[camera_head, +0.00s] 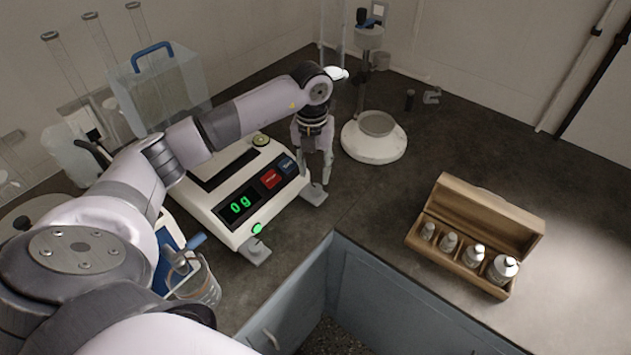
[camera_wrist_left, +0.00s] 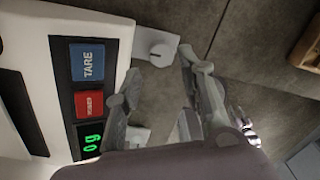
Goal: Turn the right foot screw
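A white balance (camera_head: 225,190) with a green "0g" display stands on the dark bench. Its right foot screw (camera_head: 316,193) is a pale knob on a flat grey plate at the right front corner. The foot screw also shows in the wrist view (camera_wrist_left: 160,53), beside the blue TARE button. The left foot (camera_head: 257,250) sits at the other front corner. My left gripper (camera_head: 316,168) points down close above the right foot screw. Its two fingers (camera_wrist_left: 160,72) are spread, with the screw seen between their tips and no clear contact. My right gripper is not in view.
A wooden box with several metal weights (camera_head: 470,240) stands at the right. A round white-based stand (camera_head: 374,140) is behind the gripper. A glass beaker (camera_head: 198,287) sits front left. The bench edge drops off in front of the balance.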

